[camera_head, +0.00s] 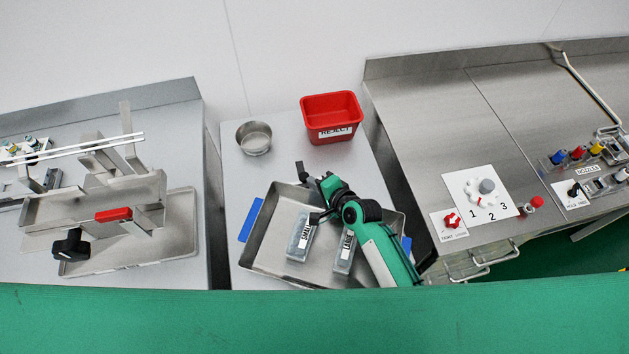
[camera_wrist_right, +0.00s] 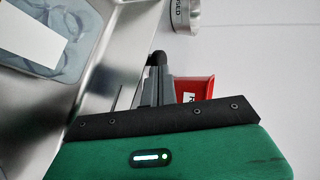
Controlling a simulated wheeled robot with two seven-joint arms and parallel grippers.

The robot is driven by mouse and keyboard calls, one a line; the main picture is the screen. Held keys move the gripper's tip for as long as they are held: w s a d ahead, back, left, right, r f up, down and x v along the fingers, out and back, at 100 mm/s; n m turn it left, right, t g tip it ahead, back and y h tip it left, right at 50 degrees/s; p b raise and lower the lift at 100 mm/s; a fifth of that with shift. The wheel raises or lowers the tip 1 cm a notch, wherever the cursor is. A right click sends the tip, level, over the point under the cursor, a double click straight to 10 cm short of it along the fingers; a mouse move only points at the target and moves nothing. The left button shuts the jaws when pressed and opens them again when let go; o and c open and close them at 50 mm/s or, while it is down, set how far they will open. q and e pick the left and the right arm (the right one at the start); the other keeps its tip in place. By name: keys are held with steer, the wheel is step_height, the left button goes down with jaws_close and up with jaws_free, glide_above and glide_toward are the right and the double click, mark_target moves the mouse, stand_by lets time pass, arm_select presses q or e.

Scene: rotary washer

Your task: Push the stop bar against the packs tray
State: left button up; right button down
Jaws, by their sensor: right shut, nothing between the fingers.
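The packs tray (camera_head: 268,235) is a shallow metal tray with blue end handles on the middle bench. Two clear packs with white labels lie in it, one (camera_head: 301,240) left of my right arm and one (camera_head: 345,252) partly hidden by it. My right gripper (camera_head: 303,174) is shut and empty over the tray's far edge. In the wrist view its fingers (camera_wrist_right: 156,75) show dark against the red bin, beside the tray's metal wall (camera_wrist_right: 125,50). I cannot surely identify the stop bar. My left gripper is not in view.
A red reject bin (camera_head: 331,117) and a round metal cup (camera_head: 254,138) stand behind the tray. A metal fixture with a red grip (camera_head: 113,215) and black knob (camera_head: 71,246) is on the left bench. A control panel (camera_head: 481,197) is on the right bench.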

steer(key=shift+w+a+f, duration=0.1)
steer(key=shift+w, duration=0.1)
steer(key=shift+w+a, duration=0.35)
steer(key=shift+w, duration=0.4)
